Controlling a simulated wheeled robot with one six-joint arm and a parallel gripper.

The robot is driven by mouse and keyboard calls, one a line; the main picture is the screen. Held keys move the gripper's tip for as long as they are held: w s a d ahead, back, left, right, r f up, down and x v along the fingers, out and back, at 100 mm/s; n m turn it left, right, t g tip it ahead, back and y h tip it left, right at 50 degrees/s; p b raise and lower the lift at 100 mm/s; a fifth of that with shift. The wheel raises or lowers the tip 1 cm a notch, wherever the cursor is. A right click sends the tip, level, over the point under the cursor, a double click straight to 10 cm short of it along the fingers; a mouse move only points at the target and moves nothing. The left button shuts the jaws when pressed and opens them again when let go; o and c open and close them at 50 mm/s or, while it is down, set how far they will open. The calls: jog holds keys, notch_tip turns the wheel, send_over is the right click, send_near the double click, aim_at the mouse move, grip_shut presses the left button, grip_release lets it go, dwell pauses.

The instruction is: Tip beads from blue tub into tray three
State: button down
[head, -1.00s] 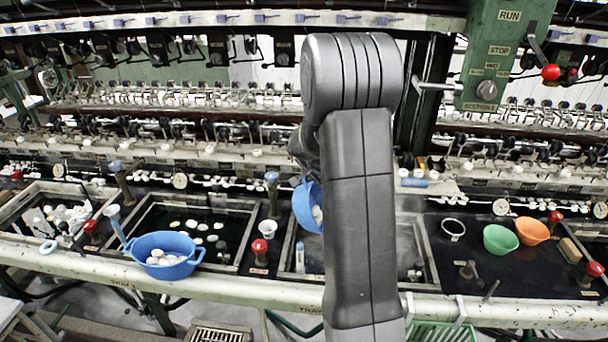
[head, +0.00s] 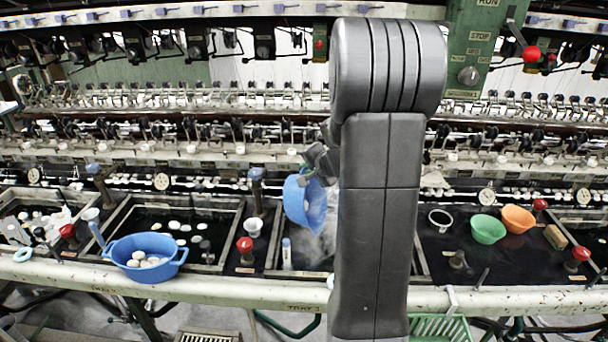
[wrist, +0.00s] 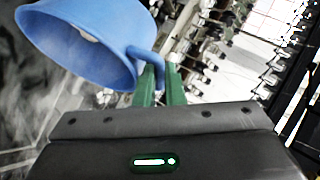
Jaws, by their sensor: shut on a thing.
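My gripper (wrist: 160,82) has its green fingers shut on the handle of a blue tub (wrist: 85,45) at the top left of the wrist view. In the head view this tub (head: 301,200) is steeply tilted, with its open side to the right, above tray three (head: 275,258). That tray has a dark frame, and pale steam or water shows in it. My arm hides much of the tray's right part. A pale spot shows inside the tub in the wrist view; I cannot tell whether beads are in it.
A second blue tub (head: 145,270) with several white pieces sits on the front rail at left. Red-knobbed levers (head: 245,247) stand beside the trays. Green (head: 488,229) and orange (head: 517,219) bowls stand at right. Machinery lines the back.

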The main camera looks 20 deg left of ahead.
jog(key=s+d+m+t+y+b, duration=0.2)
jog(key=d+y+b, duration=0.4)
jog(key=d+b, duration=0.9)
jog(key=shift+s+r+m+t+y+b, duration=0.3)
jog(key=shift+s+r+t+b, duration=0.25)
jog(key=shift+b, duration=5.1)
